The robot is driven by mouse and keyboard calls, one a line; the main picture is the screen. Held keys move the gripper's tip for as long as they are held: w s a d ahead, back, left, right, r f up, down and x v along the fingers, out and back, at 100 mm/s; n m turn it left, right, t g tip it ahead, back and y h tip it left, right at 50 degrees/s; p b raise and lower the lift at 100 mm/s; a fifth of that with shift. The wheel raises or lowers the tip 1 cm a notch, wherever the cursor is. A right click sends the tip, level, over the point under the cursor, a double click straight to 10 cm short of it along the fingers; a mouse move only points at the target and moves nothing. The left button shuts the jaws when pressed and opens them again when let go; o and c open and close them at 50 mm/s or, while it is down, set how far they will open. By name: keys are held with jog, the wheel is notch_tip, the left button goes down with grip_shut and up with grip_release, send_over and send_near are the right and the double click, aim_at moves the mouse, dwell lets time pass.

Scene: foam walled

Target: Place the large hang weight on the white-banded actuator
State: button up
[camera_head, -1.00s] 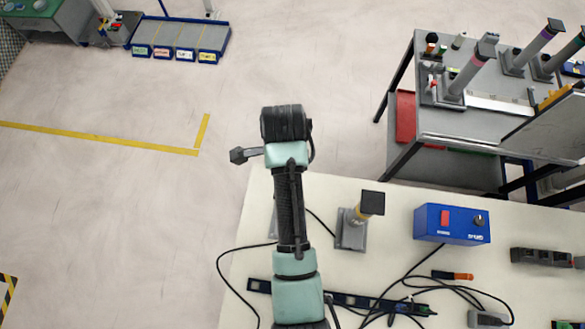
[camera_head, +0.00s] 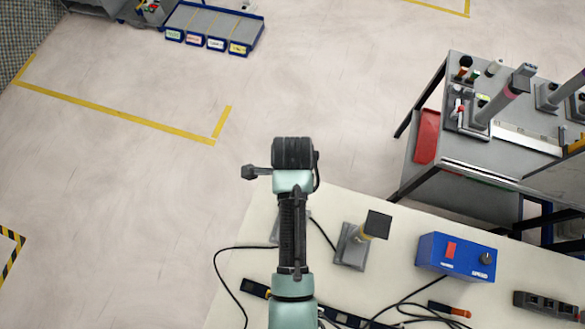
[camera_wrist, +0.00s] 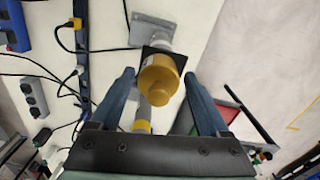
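My gripper (camera_wrist: 159,75) is open in the wrist view, its two dark blue fingers apart. A stepped brass-coloured weight (camera_wrist: 160,78) sits on a black square plate on an actuator, between the fingertips in the picture; I cannot tell its depth between them or contact. A second actuator (camera_wrist: 145,115) with a yellow band shows below it, partly covered by the gripper. In the head view a yellow-banded actuator (camera_head: 376,225) with an empty black plate stands on the bench. The weight and my gripper are hidden there by my arm.
The cream bench (camera_head: 405,250) holds a blue control box (camera_head: 456,257), cables, a black power strip and a screwdriver (camera_head: 449,309). A grey cart (camera_head: 470,150) with more actuators stands behind at right. Open floor lies left, with blue bins (camera_head: 212,32) at the back.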

jog(key=shift+o, duration=0.2)
jog(key=shift+w+d, duration=0.15)
jog(key=shift+r, duration=0.35)
notch_tip(320, 180, up, 7)
jog(key=shift+r+b, duration=0.1)
jog(key=shift+b, duration=0.85)
jog(key=w+r+n+t, duration=0.4)
jog(key=w+r+t, duration=0.2)
jog(key=w+r, duration=0.45)
jog(key=w+r+n+t, duration=0.4)
jog(key=r+t, duration=0.1)
jog(key=r, duration=0.7)
jog(key=w+r+n+t, duration=0.3)
jog(key=w+r+t, duration=0.1)
jog(key=r, duration=0.7)
jog(key=s+r+n+t, duration=0.3)
jog(key=s+r+t, duration=0.1)
jog(key=r, duration=0.6)
jog(key=s+r+n+t, duration=0.3)
jog(key=s+r, duration=0.3)
jog(key=r, duration=0.4)
jog(key=s+r+n+t, duration=0.3)
jog(key=s+r+t, duration=0.1)
jog(key=r, duration=0.5)
jog(key=shift+s+a+r+t, duration=0.3)
jog(key=shift+s+r+t, duration=0.1)
jog(key=shift+t, duration=0.3)
